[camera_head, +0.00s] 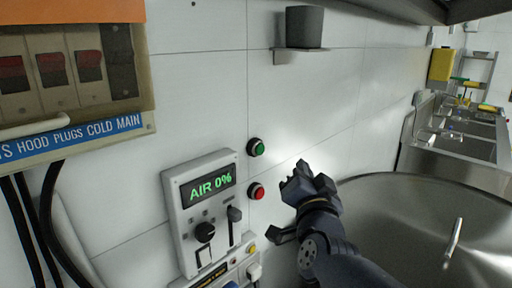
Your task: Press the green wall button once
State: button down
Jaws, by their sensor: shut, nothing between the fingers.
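The green wall button (257,147) is a round green cap in a dark ring on the white tiled wall. It sits at the upper right of the control panel and is fully visible. My gripper (292,178) is dark, with its fingers shut and empty. It is to the right of and below the green button, apart from it in the picture. How far its fingertips are from the wall is hard to tell.
A red button (256,191) is directly below the green one. The control panel (203,210) reads "AIR 0%" and has a knob and lever. A breaker box (75,75) is at upper left, a small shelf with a grey cup (304,27) above, and a large metal lid (420,230) at right.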

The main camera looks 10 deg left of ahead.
aim_at(260, 149)
dwell(0.3)
jog(key=w+a+p, duration=0.3)
jog(key=w+a, duration=0.2)
jog(key=a, duration=0.2)
jog(key=shift+w, duration=0.15)
dwell(2.1)
jog(key=shift+w+a, duration=0.25)
jog(key=shift+w+a, duration=0.3)
jog(key=shift+a, duration=0.05)
dwell(0.8)
dwell(0.4)
jog(key=shift+s+d+b, duration=0.5)
jog(key=shift+s+d, duration=0.05)
jog(key=shift+d, duration=0.1)
